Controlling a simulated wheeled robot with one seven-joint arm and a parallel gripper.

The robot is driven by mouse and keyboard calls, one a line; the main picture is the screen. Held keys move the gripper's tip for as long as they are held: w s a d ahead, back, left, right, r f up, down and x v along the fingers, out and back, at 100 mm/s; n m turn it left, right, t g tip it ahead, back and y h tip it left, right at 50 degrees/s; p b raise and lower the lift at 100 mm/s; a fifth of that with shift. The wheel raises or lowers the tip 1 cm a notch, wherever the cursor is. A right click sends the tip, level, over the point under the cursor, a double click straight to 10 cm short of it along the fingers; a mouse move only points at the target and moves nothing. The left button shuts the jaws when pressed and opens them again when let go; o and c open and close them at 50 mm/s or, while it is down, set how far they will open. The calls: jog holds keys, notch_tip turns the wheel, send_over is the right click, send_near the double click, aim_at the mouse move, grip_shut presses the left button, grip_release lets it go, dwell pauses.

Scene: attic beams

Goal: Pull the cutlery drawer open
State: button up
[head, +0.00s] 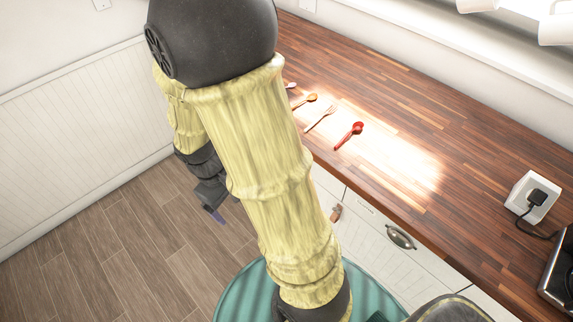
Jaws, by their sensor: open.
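A white drawer front (375,228) with a dark metal cup handle (401,237) sits under the wooden counter, right of my arm. It looks closed. Left of it is another white front (326,186), partly hidden by my arm, with a small orange-brown fitting (336,213) near its edge. I cannot tell which is the cutlery drawer. My gripper (213,208) is open, left of my arm, above the floor and apart from the drawer fronts. Nothing shows between its fingers, though it is small and partly hidden.
On the counter (450,130) lie a red spoon (350,135), a fork (321,118) and a wooden spoon (306,101). A white socket box with a black plug (536,197) and a dark appliance (558,275) are at the right. The wooden floor (90,240) at left is clear.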

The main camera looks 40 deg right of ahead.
jog(key=w+d+f+n+g+h+b, duration=0.35)
jog(key=d+f+n+h, duration=0.4)
jog(key=f, duration=0.45)
jog(key=w+d+f+n+t+h+b, duration=0.2)
jog(key=w+f+n+t+h+b, duration=0.1)
jog(key=w+f+n+t+h, duration=0.3)
jog(key=shift+w+f+n+h+b, duration=0.4)
jog(key=shift+w+f+n+h, duration=0.25)
jog(key=shift+w+n+h, duration=0.45)
jog(key=shift+s, duration=0.1)
jog(key=w+d+p, duration=0.1)
jog(key=d+p, duration=0.1)
jog(key=d, duration=1.5)
jog(key=shift+w+d, duration=0.15)
jog(key=shift+c, duration=0.2)
